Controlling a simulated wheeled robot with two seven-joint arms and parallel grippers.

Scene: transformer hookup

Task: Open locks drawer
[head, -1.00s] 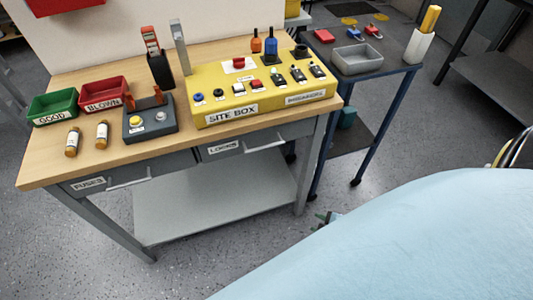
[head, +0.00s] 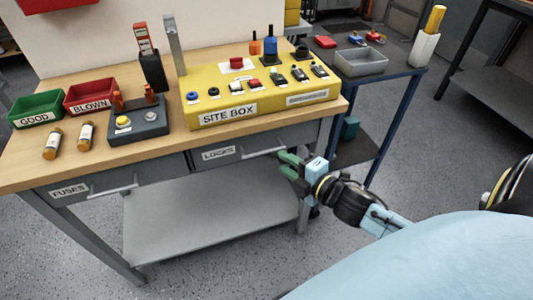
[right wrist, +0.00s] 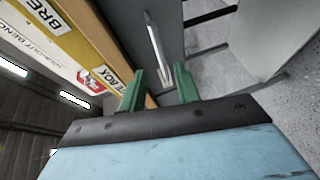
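The locks drawer (head: 235,155) is a grey front under the right half of the workbench, labelled LOCKS, and it looks shut. Its bar handle (head: 263,152) runs along the front; in the right wrist view the handle (right wrist: 154,48) lies ahead of the fingers, with its near end close to the gap between them. My right gripper (head: 287,167) is in front of the right end of the drawer, apart from the handle. Its two green fingers (right wrist: 159,88) are spread open with nothing between them. My left gripper is not in view.
The fuses drawer (head: 95,188) is beside it on the left. The yellow site box (head: 262,88) stands on the bench above. A bench leg (head: 303,215) and a blue-framed cart (head: 392,125) are near my right gripper. The lower shelf (head: 205,215) is bare.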

